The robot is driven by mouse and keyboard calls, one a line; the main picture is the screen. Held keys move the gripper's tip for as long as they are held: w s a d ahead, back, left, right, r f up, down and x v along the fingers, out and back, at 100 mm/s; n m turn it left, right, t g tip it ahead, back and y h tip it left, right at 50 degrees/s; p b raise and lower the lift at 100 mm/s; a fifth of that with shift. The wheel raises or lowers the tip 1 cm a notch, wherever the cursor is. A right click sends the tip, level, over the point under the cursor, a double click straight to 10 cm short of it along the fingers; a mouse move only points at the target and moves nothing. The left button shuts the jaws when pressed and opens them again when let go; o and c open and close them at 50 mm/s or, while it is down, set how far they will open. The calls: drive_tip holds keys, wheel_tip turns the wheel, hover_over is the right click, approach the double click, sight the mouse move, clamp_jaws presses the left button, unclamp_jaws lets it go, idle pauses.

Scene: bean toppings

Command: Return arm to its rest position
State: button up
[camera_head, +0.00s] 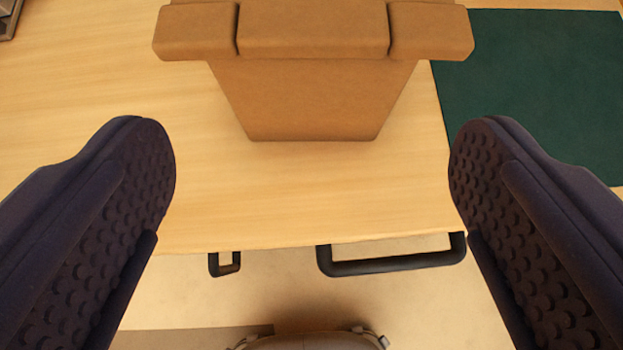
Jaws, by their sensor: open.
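My gripper (312,160) shows at both sides of the camera view. Its two dark, studded fingers stand wide apart, and nothing is between them. Past the fingers, a brown box-like object (312,100) with a wider top and a tapering front is on the light wooden surface (200,205), at the top middle of the view. The gripper appears apart from it.
A dark green mat (535,85) lies at the upper right. Black handles (392,265) stick out along the surface's near edge. Below that edge is pale floor (290,295) with a rounded object (310,341) at the bottom. A grey item (8,18) is cut off at the upper left.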

drive_tip(key=shift+s+r, duration=0.15)
drive_tip(key=shift+s, duration=0.15)
